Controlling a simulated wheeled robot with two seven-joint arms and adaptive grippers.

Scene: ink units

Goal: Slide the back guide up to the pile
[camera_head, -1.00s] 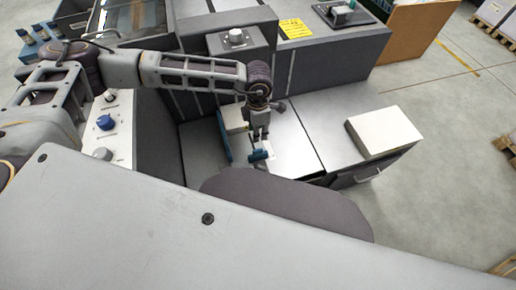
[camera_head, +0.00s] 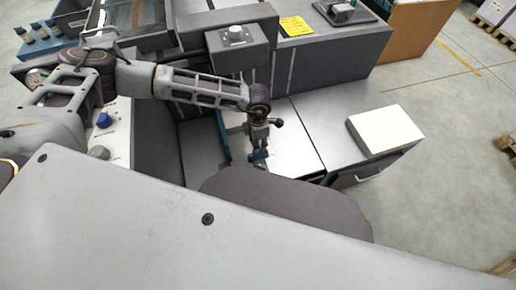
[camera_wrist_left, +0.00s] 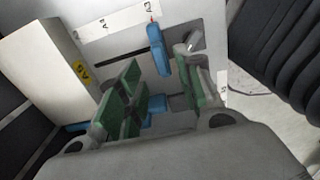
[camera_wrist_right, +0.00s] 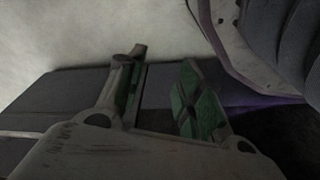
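In the head view my left gripper (camera_head: 258,151) is over the metal tray, beside a small blue piece that looks like the back guide (camera_head: 257,156). In the left wrist view my left gripper (camera_wrist_left: 163,98) has its green-padded fingers apart. An upright blue piece with a red tip (camera_wrist_left: 157,48) stands just beyond the fingertips, and a lower blue part (camera_wrist_left: 153,104) shows between the fingers; I see no clear grip. The pale pile (camera_wrist_left: 50,65) stands at the left, apart from the upright piece. My right gripper (camera_wrist_right: 155,100) is open and empty in the right wrist view.
A white strip marked A4 and A3 (camera_wrist_left: 110,20) runs behind the guide. A blue side rail (camera_head: 223,137) lines the tray's left. A white paper stack (camera_head: 385,131) lies on the grey cabinet at right. A knobbed grey housing (camera_head: 236,50) stands behind.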

